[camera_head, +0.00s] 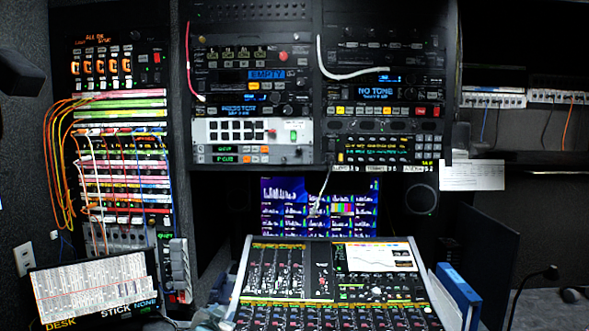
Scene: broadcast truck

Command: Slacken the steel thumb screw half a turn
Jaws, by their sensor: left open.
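I cannot pick out the steel thumb screw for certain; the fittings on the rack panels are too small to tell apart. The rack units around the white button panel (238,139) carry small knobs and screws at their edges. My left gripper (207,316) seems to show only in part at the bottom edge, left of the mixing desk (243,270). It is open, small and unclear, well below the upper racks and apart from them. My right gripper is not in view.
A patch bay (123,178) with orange, white, red and blue cables stands at the left. A tilted screen (92,287) sits low left. Loose cables hang before the upper racks. A blue binder (458,292) stands right of the desk, and a thin microphone (550,272) further right.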

